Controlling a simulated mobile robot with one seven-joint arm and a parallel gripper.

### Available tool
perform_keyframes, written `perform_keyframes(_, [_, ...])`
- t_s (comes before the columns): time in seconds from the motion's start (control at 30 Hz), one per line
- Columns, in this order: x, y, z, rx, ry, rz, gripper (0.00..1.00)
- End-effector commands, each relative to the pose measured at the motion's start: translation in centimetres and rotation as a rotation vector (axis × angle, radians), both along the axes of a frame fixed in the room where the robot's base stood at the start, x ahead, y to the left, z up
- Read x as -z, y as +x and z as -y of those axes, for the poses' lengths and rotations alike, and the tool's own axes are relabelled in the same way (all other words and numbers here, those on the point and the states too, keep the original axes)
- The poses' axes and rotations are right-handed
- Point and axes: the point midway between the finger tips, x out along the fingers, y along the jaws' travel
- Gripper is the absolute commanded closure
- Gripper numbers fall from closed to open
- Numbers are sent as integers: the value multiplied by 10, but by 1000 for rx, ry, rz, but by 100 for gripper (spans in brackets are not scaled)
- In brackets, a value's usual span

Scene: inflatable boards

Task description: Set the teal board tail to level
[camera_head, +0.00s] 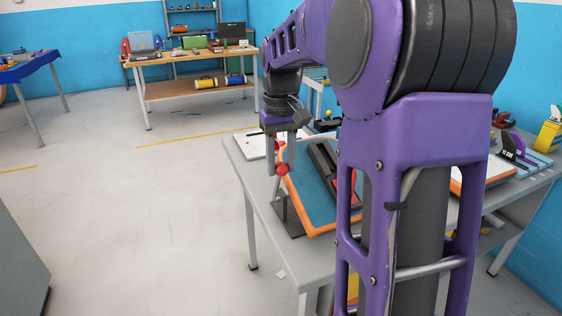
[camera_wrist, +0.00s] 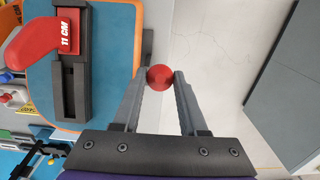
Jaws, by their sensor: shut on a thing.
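The teal board (camera_head: 309,180), with an orange rim, stands tilted on the grey table in the head view. It also shows at the upper left of the wrist view (camera_wrist: 103,60). My gripper (camera_wrist: 160,79) is shut on a red ball knob (camera_wrist: 159,77) beside the board's edge. In the head view the knob (camera_head: 282,169) sits by the board's left edge, above a dark stand (camera_head: 289,213). My arm hides the board's right part.
The grey table (camera_head: 254,180) runs to the right under my arm, with an orange-rimmed white board (camera_head: 484,172) at its right. Open floor (camera_head: 150,210) lies to the left. A wooden bench (camera_head: 190,66) stands far back, and a blue-topped table (camera_head: 28,66) far left.

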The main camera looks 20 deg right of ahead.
Motion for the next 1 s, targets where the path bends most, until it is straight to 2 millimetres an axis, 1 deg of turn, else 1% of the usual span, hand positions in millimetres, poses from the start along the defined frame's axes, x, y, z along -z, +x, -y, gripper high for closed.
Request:
perform_keyframes(0.83, [-1, 0, 0, 0, 0, 1, 100])
perform_keyframes(0.93, [-5, 4, 0, -1, 1, 1, 100])
perform_keyframes(1.0, [-9, 11, 0, -2, 1, 1, 100])
